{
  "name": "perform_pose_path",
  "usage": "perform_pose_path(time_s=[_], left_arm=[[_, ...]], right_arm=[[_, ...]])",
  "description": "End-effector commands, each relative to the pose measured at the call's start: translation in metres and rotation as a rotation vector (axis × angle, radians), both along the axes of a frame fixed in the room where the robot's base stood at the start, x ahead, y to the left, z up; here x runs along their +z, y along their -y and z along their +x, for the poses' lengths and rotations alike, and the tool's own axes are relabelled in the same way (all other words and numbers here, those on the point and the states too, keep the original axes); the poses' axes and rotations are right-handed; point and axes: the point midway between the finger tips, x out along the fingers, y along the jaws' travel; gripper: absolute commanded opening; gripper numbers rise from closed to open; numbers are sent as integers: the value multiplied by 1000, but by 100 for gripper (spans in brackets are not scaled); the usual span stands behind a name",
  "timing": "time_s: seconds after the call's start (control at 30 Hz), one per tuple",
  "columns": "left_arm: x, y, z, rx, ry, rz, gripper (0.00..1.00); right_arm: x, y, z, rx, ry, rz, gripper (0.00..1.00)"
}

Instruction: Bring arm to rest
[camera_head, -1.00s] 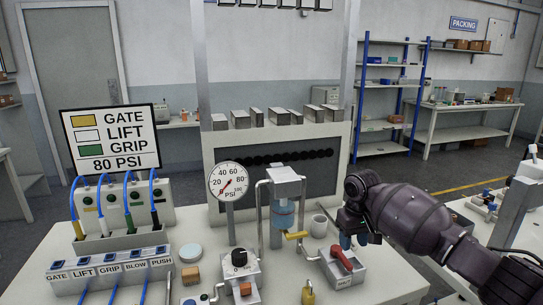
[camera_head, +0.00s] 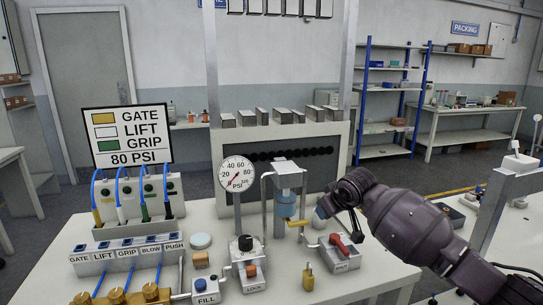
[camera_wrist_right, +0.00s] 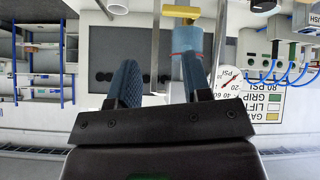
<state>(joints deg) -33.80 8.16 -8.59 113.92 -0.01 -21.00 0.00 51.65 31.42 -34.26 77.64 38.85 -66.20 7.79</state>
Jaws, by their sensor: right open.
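My right arm comes in from the right in the head view. Its gripper (camera_head: 325,213) is above the workbench (camera_head: 290,283), just behind and above the red-handled valve block (camera_head: 341,262). In the right wrist view, the two dark ribbed fingers (camera_wrist_right: 160,82) stand apart, with nothing held between them. The blue-bowled filter unit (camera_head: 285,203) is left of the gripper in the head view. It shows behind the right finger in the wrist view (camera_wrist_right: 187,62). My left gripper is not in view.
A pressure gauge (camera_head: 238,174), lock block (camera_head: 246,268), brass padlock (camera_head: 308,277) and labelled switch row (camera_head: 128,256) crowd the bench. A sign (camera_head: 128,136) stands at the left. An upright metal frame (camera_head: 351,80) rises behind. Some bench surface right of the valve block is clear.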

Motion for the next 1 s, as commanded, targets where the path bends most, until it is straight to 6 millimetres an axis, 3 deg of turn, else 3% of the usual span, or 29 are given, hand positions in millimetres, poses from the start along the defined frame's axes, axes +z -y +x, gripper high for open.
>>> perform_pose_path(time_s=[0.2, 0.43, 0.67, 1.0], left_arm=[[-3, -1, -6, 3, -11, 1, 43], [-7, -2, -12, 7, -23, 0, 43], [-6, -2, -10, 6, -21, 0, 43], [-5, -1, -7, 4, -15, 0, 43]], right_arm=[[-13, -29, -22, 101, 278, 93, 45], [-40, -30, -66, 116, 481, 177, 45], [-73, -9, -120, 65, 602, 221, 45], [-134, 42, -213, -84, 641, 222, 45]])
